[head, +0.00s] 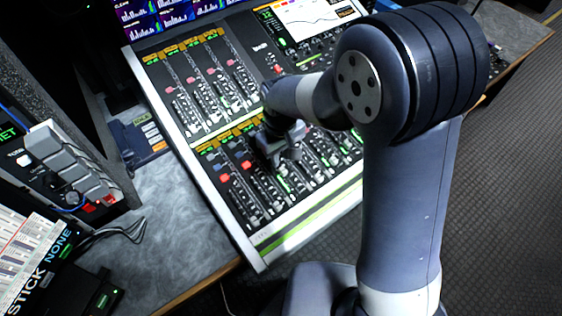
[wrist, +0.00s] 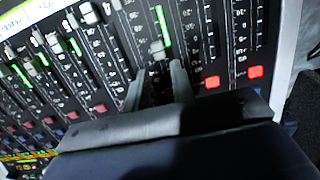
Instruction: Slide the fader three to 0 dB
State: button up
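The mixing console (head: 262,262) has two banks of faders. My gripper (head: 276,158) is over the lower bank, pointing down at the panel. In the wrist view my gripper's (wrist: 157,74) two fingers stand apart, one on each side of the third channel strip, counted from the console's end with the two red-lit buttons. A pale fader cap (wrist: 158,46), seemingly fader three, shows just past the fingertips, beside a lit green meter. I see no contact with the cap. In the head view my gripper hides this cap. The scale marks are too blurred to read.
A screen (head: 318,18) is at the console's top. A grey desk (head: 185,235) with a button panel (head: 70,165) stands to the left.

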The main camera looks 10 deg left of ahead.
aim_at(282, 169)
notch_tip(282, 169, up, 6)
jog(key=shift+r, duration=0.15)
dwell(0.4)
notch_tip(282, 169, down, 11)
jog(key=shift+r+p, duration=0.1)
jog(key=shift+p, duration=0.2)
jog(key=shift+s+d+f, duration=0.2)
jog(key=shift+s+d, duration=0.7)
jog(key=shift+d, duration=0.1)
jog(key=shift+f, duration=0.1)
